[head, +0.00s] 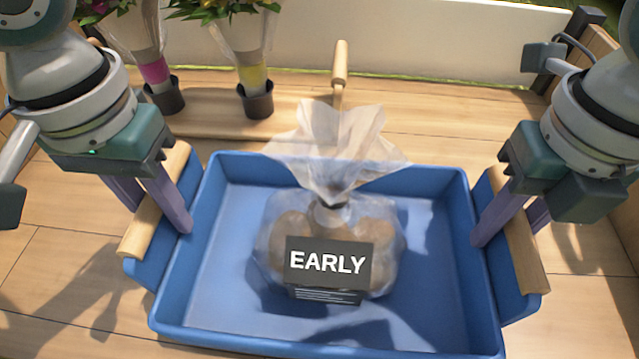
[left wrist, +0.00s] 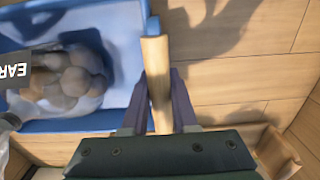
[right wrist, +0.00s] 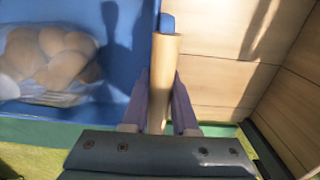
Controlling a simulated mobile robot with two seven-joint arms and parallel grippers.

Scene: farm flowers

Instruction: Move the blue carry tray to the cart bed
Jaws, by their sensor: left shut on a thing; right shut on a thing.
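The blue carry tray (head: 205,250) lies in the middle of the head view, with a wooden handle on each side. A clear bag of round brown things with a black label reading EARLY (head: 330,262) sits inside it. My left gripper (head: 165,215) is shut on the left wooden handle (head: 150,205); the handle runs between its fingers in the left wrist view (left wrist: 158,85). My right gripper (head: 505,225) is shut on the right wooden handle (head: 520,240), which also shows between its fingers in the right wrist view (right wrist: 162,80). The tray looks level. I cannot tell whether its underside touches the boards.
Wooden boards (head: 440,130) spread around the tray, with a pale wall (head: 430,40) behind. Two wrapped bouquets stand in dark pots (head: 257,100) (head: 166,97) at the back left. An upright wooden handle (head: 340,65) stands behind the bag. A wooden side edge (head: 600,60) is at the right.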

